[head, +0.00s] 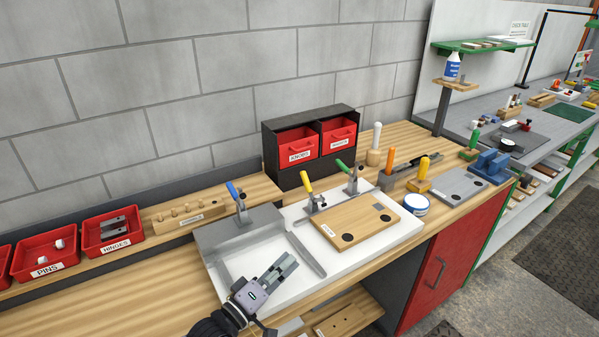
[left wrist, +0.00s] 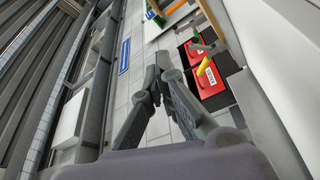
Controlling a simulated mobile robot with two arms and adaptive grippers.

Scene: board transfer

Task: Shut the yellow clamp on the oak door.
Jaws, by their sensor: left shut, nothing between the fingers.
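The oak door (head: 365,222) lies flat on the white fixture (head: 330,255), a light wood panel with two dark round spots and a label. The yellow clamp (head: 308,188) stands at the door's back left edge, its yellow handle raised and tilted. In the left wrist view a yellow handle (left wrist: 205,66) shows ahead, to the right of the fingers. My left gripper (head: 287,264) is shut and empty, in front of and left of the door, apart from the clamp. Its closed fingers also show in the left wrist view (left wrist: 160,66). My right gripper is not in view.
A green-handled clamp (head: 350,176) stands at the door's back edge and a blue-handled clamp (head: 238,202) on the grey block at left. A black cabinet with red drawers (head: 297,148) stands behind. A white tub (head: 416,204) and upright tools stand right of the door.

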